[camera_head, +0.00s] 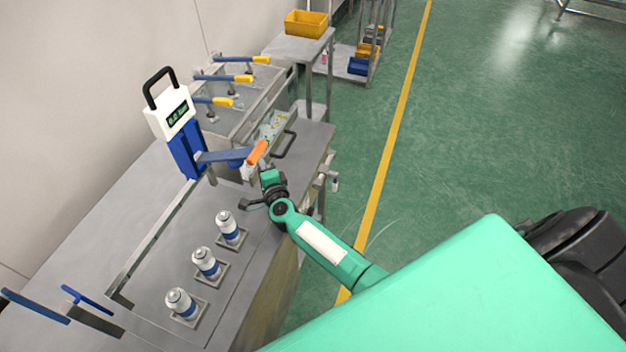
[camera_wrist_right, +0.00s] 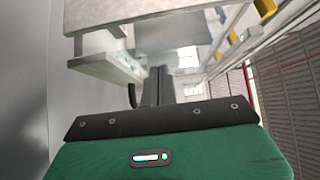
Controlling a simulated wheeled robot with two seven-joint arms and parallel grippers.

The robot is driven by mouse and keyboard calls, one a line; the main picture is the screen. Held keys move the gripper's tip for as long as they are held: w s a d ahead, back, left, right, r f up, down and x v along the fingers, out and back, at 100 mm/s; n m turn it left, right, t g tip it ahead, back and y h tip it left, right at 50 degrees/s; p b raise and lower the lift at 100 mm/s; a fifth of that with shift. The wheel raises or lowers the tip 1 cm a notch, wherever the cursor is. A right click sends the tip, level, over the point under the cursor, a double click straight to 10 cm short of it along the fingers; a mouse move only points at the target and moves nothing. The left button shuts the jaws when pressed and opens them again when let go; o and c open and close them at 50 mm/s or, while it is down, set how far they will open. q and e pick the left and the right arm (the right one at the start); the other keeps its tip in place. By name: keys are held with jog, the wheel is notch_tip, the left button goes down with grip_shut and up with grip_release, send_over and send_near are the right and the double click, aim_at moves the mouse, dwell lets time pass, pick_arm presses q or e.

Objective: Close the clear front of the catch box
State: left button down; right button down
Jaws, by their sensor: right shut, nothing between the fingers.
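The catch box (camera_head: 272,126) looks to be the small grey box with coloured bits inside, on the bench behind the orange-tipped lever. A dark handle (camera_head: 286,146) stands at its right side. I cannot clearly make out the clear front or how far it stands open. In the right wrist view, a pale tray-like edge (camera_wrist_right: 103,70) lies ahead at upper left, with a dark curved handle (camera_wrist_right: 132,95) below it. My right gripper (camera_wrist_right: 158,78) is shut and empty, its dark fingers to the right of that handle, with no contact visible. My left gripper is out of view.
A blue and white crimping press (camera_head: 185,145) with an orange-tipped lever (camera_head: 257,152) stands close to my right wrist. Several cans (camera_head: 206,262) stand in holders on the bench. Blue levers with yellow grips (camera_head: 225,78) are behind.

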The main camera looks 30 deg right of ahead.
jog(key=shift+w+a, duration=0.9)
jog(key=shift+w, duration=0.15)
jog(key=shift+a+r, duration=0.1)
jog(key=shift+r, duration=0.15)
